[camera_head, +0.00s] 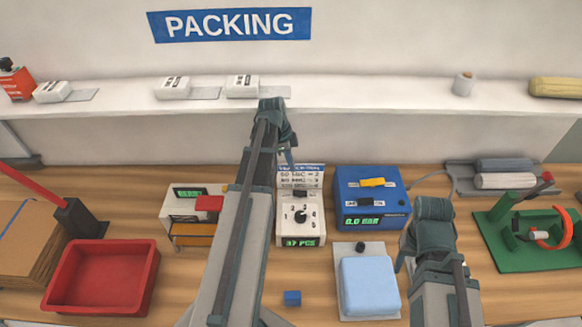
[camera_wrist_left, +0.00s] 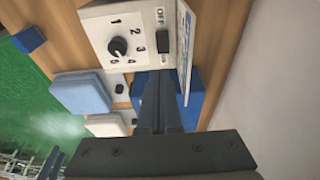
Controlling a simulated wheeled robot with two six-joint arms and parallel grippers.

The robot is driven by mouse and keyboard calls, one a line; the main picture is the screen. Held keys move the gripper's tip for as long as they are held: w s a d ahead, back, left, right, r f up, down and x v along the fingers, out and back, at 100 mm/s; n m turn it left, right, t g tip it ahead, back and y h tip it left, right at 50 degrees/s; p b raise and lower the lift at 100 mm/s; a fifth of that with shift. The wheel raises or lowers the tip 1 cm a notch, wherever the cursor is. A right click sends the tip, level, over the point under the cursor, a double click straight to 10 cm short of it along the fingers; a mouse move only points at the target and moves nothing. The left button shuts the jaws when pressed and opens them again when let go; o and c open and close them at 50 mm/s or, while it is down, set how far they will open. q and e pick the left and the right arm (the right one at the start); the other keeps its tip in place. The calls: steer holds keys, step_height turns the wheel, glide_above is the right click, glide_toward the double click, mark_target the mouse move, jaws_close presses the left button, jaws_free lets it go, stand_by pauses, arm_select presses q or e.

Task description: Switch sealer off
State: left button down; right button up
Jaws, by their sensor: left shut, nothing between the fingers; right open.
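The sealer's white control box (camera_head: 300,223) stands mid-bench, with a dial numbered 1 to 5 and a lit display reading 37 PCS. In the left wrist view its face shows a black rocker switch (camera_wrist_left: 163,47) between OFF and ON labels; I cannot tell which side is pressed. My left gripper (camera_head: 289,158) is shut and empty, above and behind the box. In the left wrist view its closed fingers (camera_wrist_left: 160,78) point toward the switch, apparently a short way off. My right gripper (camera_head: 425,258) is open, mostly hidden by its arm, right of the pale blue pad.
A blue device (camera_head: 352,212) stands right of the box, and a white device with a red block (camera_head: 209,203) stands left. A blue cube (camera_head: 292,298), a pale blue pad (camera_head: 369,284) and a red tray (camera_head: 67,296) are in front. A shelf (camera_head: 400,95) runs behind.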

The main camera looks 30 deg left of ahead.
arm_select(q)
steer(key=b, duration=1)
glide_above(298, 194)
steer(key=f, duration=1.1)
steer(key=shift+s+a, duration=0.2)
steer(key=shift+a, duration=0.1)
arm_select(e)
step_height(298, 194, down, 11)
arm_select(q)
steer(key=shift+a+f+b, duration=0.1)
steer(key=shift+f+b, duration=0.45)
steer(key=shift+b, duration=0.15)
arm_select(e)
steer(key=shift+f, duration=0.6)
